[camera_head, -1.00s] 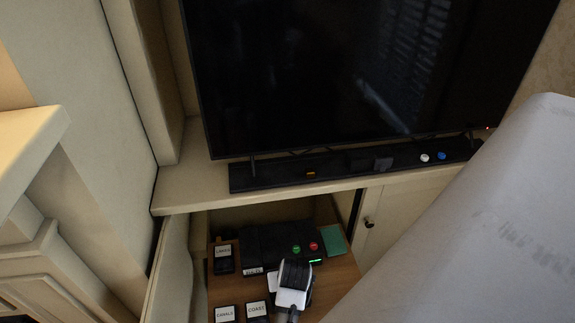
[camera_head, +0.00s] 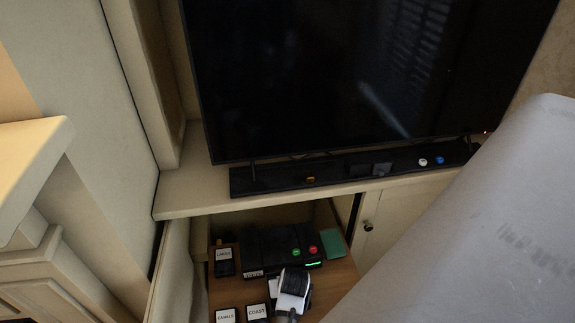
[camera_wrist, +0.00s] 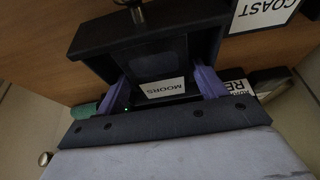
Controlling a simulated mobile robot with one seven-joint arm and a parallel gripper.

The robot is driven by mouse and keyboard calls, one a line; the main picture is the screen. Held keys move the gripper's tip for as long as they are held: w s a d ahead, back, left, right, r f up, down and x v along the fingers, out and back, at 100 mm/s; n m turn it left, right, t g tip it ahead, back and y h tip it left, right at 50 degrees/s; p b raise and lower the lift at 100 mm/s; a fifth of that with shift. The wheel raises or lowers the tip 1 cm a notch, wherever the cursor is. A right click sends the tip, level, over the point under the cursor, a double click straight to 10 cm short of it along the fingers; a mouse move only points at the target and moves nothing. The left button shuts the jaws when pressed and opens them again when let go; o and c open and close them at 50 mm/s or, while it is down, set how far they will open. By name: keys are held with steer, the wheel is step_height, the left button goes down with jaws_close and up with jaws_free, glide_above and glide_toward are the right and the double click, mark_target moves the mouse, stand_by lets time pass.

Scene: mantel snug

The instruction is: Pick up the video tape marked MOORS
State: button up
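The video tape marked MOORS (camera_wrist: 163,88) is a dark cassette with a white label in the wrist view. Its label reads upside down. My gripper (camera_wrist: 162,75) has two purple fingers spread apart, one along each side of this tape. Whether both fingers press on it is too dark to tell. In the head view my gripper (camera_head: 293,287) is a small white and black shape low over the wooden surface, covering what lies beneath it. The MOORS label cannot be read there.
Tapes marked COAST (camera_head: 257,312) and CANALS (camera_head: 226,315) lie left of my gripper. Another labelled tape (camera_head: 223,262) stands farther back. A black player (camera_head: 275,245) with green and red buttons and a green item (camera_head: 333,243) lie behind. The ledge (camera_head: 190,198) and television (camera_head: 350,80) are above.

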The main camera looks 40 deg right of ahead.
steer(key=c, duration=0.7)
